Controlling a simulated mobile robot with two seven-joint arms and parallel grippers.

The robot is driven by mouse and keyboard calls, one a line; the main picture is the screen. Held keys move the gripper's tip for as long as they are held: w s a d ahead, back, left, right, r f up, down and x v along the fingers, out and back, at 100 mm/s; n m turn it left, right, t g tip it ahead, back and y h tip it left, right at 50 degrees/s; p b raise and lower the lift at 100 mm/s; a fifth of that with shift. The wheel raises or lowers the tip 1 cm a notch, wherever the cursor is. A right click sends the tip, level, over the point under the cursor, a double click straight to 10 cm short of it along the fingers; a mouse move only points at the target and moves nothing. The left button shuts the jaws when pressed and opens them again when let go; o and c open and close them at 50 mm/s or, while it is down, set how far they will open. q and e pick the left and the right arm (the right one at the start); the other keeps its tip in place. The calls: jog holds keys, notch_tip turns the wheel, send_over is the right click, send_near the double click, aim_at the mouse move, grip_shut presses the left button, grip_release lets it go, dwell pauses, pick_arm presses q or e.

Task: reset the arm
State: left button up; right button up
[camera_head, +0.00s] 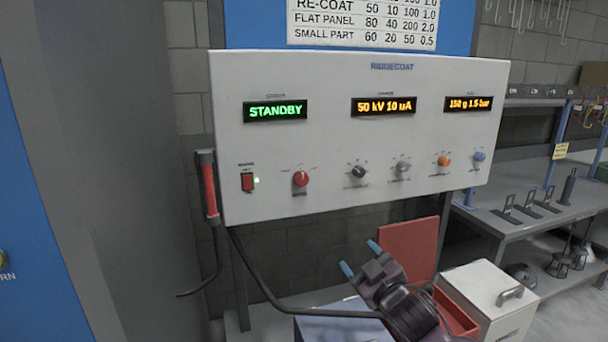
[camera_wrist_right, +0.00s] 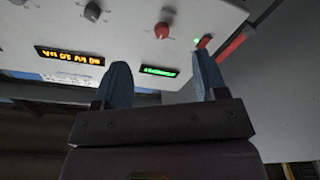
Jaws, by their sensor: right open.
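My right gripper (camera_head: 360,258) is in the lower middle of the head view, below the white control panel (camera_head: 330,140). Its two blue fingertips stand apart with nothing between them. The right wrist view shows the same open fingers (camera_wrist_right: 160,82) pointing toward the panel face (camera_wrist_right: 130,20), which appears upside down there. The fingers look apart from the panel, though the exact distance is hard to tell. My left gripper is in neither view.
A red bin (camera_head: 455,312), a white box (camera_head: 487,297) and a grey bench (camera_head: 510,225) stand right.

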jog(key=s+d+f+m+g+h, duration=0.2)
jog(key=s+d+f, duration=0.3)
jog(key=s+f, duration=0.4)
jog(key=s+d+f+m+g+h, duration=0.1)
jog(key=s+d+f+m+h, duration=0.2)
jog(key=s+f, duration=0.7)
jog(key=s+d+f+m+g+h, duration=0.2)
jog(key=s+d+f+m, duration=0.2)
jog(key=s, duration=0.9)
jog(key=d+f, duration=0.3)
jog(key=f, duration=0.2)
jog(key=shift+s+d+f+m+g+h, duration=0.15)
jog(key=shift+s+d+m+g+h, duration=0.15)
jog(key=shift+m, duration=0.1)
